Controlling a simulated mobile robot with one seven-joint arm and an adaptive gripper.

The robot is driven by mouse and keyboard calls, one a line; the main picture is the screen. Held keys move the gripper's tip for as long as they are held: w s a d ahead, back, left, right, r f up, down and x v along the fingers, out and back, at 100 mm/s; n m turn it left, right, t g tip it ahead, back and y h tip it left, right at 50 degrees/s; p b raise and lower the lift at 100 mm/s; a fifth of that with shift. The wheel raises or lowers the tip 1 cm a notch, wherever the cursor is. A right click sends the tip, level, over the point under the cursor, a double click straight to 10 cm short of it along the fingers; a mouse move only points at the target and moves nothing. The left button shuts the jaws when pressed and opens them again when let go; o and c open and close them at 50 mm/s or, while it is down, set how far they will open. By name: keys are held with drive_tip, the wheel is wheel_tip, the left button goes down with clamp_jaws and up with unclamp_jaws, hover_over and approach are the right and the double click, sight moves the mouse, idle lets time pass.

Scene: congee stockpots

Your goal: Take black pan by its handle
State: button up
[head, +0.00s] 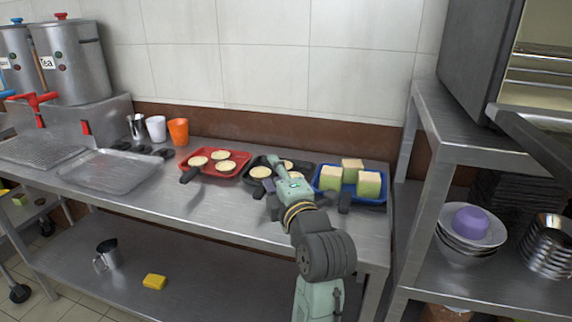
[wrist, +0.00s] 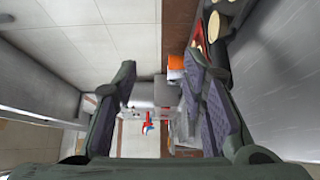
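The black pan (head: 251,171) lies on the steel counter between a red pan and a blue pan. It holds pale round pieces. My arm and gripper cover much of it in the head view, and I cannot clearly make out its handle there. In the wrist view, dark pan parts with pale rounds (wrist: 222,12) show at the upper right, beside the right finger. My gripper (wrist: 160,75) is open, with its two fingers wide apart and nothing between them. In the head view my gripper (head: 272,190) is over or close to the black pan's front side; contact cannot be told.
The red pan (head: 235,156) with pale rounds is to the left, its black handle forward. The blue pan (head: 374,198) with pale green-sided blocks is to the right. An orange cup (head: 178,131) and white cup (head: 156,128) stand further left. A tiled wall is behind; a steel shelf (head: 425,165) stands right.

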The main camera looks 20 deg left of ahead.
wheel_tip(320, 180, down, 8)
drive_tip(key=shift+r, duration=0.2)
drive_tip(key=shift+w+a+f, duration=0.15)
drive_tip(key=shift+w+a, duration=0.05)
drive_tip(key=p+x, duration=0.2)
drive_tip(key=x, duration=0.4)
drive_tip(key=shift+w+a, duration=0.3)
drive_tip(key=shift+w, duration=0.2)
drive_tip(key=shift+c, duration=0.3)
clamp_jaws()
